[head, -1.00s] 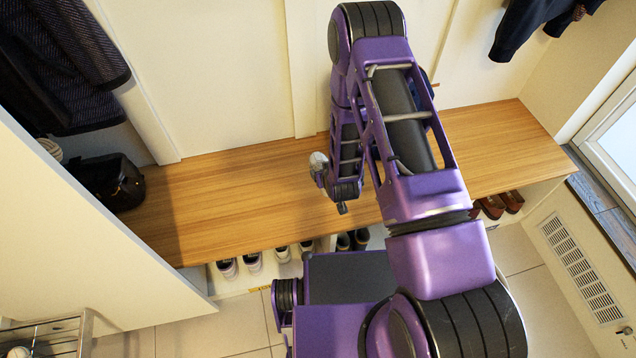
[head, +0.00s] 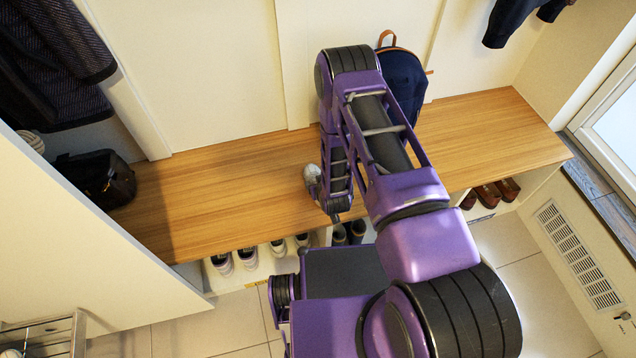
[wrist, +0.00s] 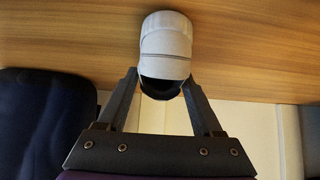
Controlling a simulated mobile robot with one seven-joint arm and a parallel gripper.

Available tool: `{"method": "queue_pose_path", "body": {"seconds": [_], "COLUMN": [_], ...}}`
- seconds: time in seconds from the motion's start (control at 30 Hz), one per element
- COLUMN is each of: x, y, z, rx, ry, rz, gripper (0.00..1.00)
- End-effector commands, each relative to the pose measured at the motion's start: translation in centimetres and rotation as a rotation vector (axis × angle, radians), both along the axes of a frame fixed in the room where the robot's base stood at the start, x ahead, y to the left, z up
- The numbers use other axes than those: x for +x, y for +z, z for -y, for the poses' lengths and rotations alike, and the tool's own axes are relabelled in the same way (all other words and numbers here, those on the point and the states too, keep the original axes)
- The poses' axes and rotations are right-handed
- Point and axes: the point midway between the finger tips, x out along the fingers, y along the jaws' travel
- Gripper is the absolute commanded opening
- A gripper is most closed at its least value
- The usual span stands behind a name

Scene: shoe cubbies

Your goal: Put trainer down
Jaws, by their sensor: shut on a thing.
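The trainer is white and grey with a dark opening. In the wrist view the trainer (wrist: 166,40) sits between the fingertips of my gripper (wrist: 162,84), which is shut on it at its dark-opening end. In the head view the trainer (head: 312,174) shows just left of my arm's end, over the middle of the wooden bench top (head: 230,190). My arm hides most of the gripper there. I cannot tell whether the trainer touches the bench or hangs a little above it.
A navy backpack (head: 403,80) stands on the bench behind my arm, and a black bag (head: 97,180) is at the left end. Pale shoes (head: 222,262), dark boots (head: 348,232) and brown shoes (head: 488,194) are in cubbies below.

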Motion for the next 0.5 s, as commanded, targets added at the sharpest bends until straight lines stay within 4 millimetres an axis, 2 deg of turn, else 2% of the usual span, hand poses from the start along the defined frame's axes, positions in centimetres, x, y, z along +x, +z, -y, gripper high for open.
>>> {"method": "queue_pose_path", "body": {"seconds": [0.13,0.17,0.2,0.3,0.5], "x": [-0.05,-0.05,-0.04,-0.03,-0.03], "y": [-0.36,-0.32,-0.3,-0.29,-0.28], "z": [0.01,0.01,0.01,0.01,0.01], "rx": [0.0,0.0,0.0,0.0,0.0], "ry": [0.0,0.0,0.0,0.0,0.0], "rz": [-0.001,-0.001,-0.001,-0.001,-0.001], "gripper": [0.09,0.73,0.8,0.98,0.98]}}
